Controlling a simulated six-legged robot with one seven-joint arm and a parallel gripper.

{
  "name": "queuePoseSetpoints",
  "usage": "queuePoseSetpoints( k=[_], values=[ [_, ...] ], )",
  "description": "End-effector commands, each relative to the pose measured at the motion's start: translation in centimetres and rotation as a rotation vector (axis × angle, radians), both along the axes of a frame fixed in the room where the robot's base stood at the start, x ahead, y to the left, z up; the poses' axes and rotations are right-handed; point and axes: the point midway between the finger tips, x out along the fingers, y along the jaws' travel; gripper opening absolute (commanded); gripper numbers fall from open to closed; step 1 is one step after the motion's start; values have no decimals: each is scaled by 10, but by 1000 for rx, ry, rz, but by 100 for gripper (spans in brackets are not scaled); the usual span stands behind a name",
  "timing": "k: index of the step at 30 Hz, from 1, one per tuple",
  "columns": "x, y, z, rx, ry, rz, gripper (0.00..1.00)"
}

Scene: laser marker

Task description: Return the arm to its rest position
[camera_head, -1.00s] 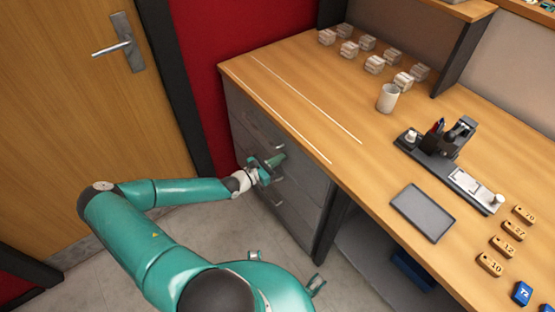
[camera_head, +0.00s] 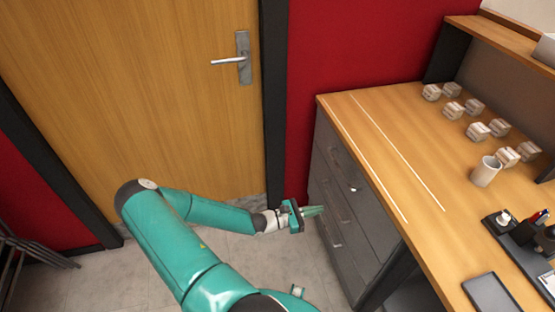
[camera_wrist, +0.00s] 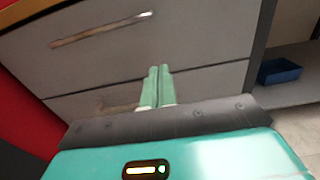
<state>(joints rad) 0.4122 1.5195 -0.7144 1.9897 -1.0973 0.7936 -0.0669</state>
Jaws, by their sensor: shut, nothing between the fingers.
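My gripper (camera_head: 318,211) is at the end of my teal arm, low in front of the grey drawer unit (camera_head: 343,205) under the desk. In the wrist view its two green fingers (camera_wrist: 158,82) are together with nothing between them. The fingers point toward the drawer fronts. A drawer handle (camera_wrist: 100,30) lies ahead and to the upper left of the fingertips, apart from them. My arm is bent and extends from the body toward the drawers. The drawers look closed.
The wooden desk (camera_head: 425,200) stands at the right, with several small blocks, a white cup (camera_head: 486,171), a black organizer (camera_head: 535,245) and a grey tray (camera_head: 492,294). A wooden door (camera_head: 150,100) is at the left. Grey floor is open between door and drawers. A blue bin (camera_wrist: 279,71) sits under the desk.

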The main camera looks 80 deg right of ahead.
Motion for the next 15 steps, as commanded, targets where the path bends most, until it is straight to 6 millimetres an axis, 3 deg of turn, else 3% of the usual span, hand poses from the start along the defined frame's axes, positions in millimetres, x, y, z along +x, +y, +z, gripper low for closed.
queuePoseSetpoints(
  k=[8,11,15],
  values=[
    [5,2,1,-6,-16,-4,0],
    [21,7,4,-22,-72,-17,0],
    [60,22,13,-61,-217,-54,0]
  ],
)
